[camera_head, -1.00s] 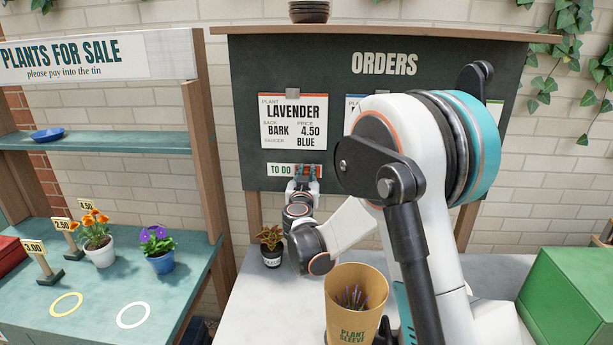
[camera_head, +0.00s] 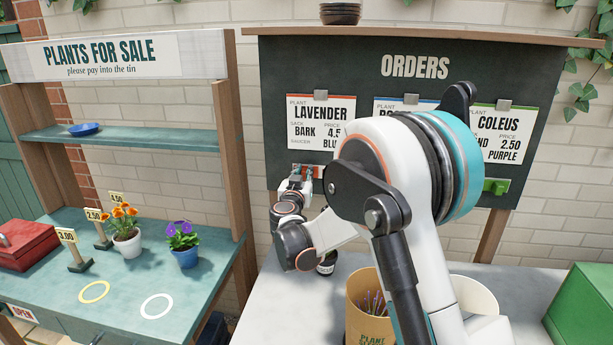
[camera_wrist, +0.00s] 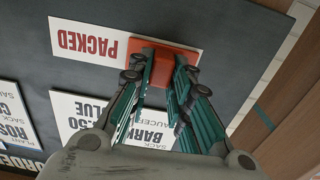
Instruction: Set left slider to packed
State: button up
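The left slider is a red-orange block under the Lavender card (camera_head: 320,108) on the orders board. In the wrist view this slider (camera_wrist: 165,48) sits beside an upside-down, uncovered label reading PACKED (camera_wrist: 85,44). My gripper (camera_head: 306,172) is at the board. Its two teal fingers (camera_wrist: 164,72) lie on either side of the slider's raised part and appear closed on it. The fingers partly hide the slider, and in the head view my gripper covers most of its plate.
A green slider (camera_head: 496,187) is under the Coleus card (camera_head: 497,125). My arm hides much of the middle card. A plant sleeve tub (camera_head: 365,300) and a dark pot (camera_head: 327,265) stand on the bench below. A green box (camera_head: 585,310) is at the right.

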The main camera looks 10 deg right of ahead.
jog(key=o, duration=0.3)
jog(key=shift+w+a, duration=0.1)
jog(key=shift+a, duration=0.2)
jog(key=shift+d, duration=0.1)
jog(key=v, duration=1.2)
